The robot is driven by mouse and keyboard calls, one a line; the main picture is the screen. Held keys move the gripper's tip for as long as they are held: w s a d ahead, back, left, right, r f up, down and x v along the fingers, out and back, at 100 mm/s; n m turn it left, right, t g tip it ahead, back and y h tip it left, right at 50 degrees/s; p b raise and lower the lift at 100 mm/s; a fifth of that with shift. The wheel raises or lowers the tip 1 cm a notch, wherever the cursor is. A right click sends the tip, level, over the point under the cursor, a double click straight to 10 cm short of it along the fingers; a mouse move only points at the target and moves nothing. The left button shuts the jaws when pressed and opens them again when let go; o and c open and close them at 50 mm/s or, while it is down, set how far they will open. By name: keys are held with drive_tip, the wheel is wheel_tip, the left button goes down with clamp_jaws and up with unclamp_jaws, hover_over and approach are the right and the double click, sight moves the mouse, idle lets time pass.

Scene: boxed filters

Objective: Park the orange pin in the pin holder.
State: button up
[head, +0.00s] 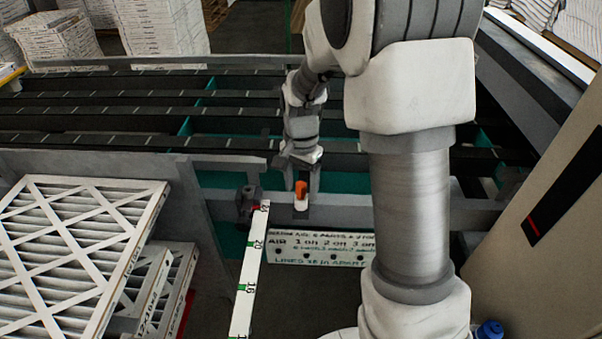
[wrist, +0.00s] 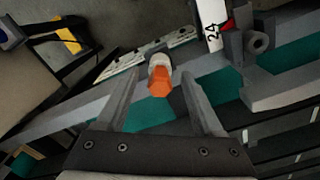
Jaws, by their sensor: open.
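The orange pin (head: 300,188) stands upright in a small white holder (head: 301,205) on the grey rail. In the wrist view the orange pin (wrist: 159,83) sits in the light-coloured holder (wrist: 158,62), between and just beyond my fingertips. My gripper (head: 301,178) is above the pin in the head view; its fingers (wrist: 158,80) are spread apart in the wrist view, with a gap on both sides of the pin. I see no contact between the fingers and the pin.
A white measuring strip (head: 249,270) and a lettered white sign (head: 318,247) are by the rail. A dark bracket (head: 249,205) stands left of the holder. Boxed filters (head: 75,260) are stacked at left. Dark conveyor rails (head: 120,110) run behind.

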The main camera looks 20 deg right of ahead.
sight(301, 184)
wheel_tip(301, 184, up, 17)
drive_tip(key=p, duration=0.1)
drive_tip(key=shift+r, duration=0.15)
idle(0.4)
drive_tip(key=s+r+n+t, duration=0.2)
drive_tip(key=s+n+t, duration=0.3)
drive_tip(key=s, duration=1.5)
drive_tip(key=n, duration=0.4)
drive_tip(key=shift+s+r+n+t, duration=0.2)
drive_tip(key=shift+r+n+t, duration=0.1)
drive_tip(key=shift+r, duration=0.05)
